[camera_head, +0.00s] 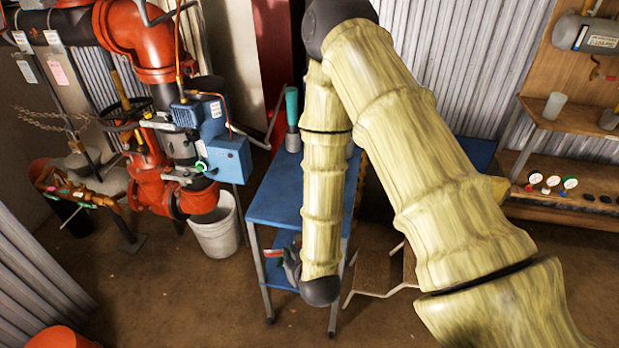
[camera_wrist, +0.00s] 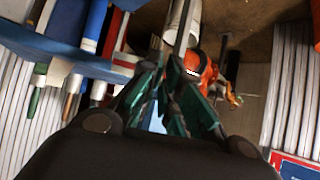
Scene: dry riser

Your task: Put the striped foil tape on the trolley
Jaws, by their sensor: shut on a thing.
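My gripper (camera_wrist: 178,62) has dark, teal-edged fingers shut on a narrow grey thing (camera_wrist: 184,36), seen nearly edge-on. It appears to be the striped foil tape, but its stripes cannot be made out. The trolley has a blue top and a lower blue shelf. In the wrist view the trolley (camera_wrist: 28,40) is on the left, apart from my fingertips.
A teal-topped cylinder (camera_head: 291,108) stands on the trolley. A white bucket (camera_head: 214,232) and orange pipework with a blue box (camera_head: 228,158) are to the left. A wooden shelf (camera_head: 570,142) is at right. The floor left of the trolley's front is clear.

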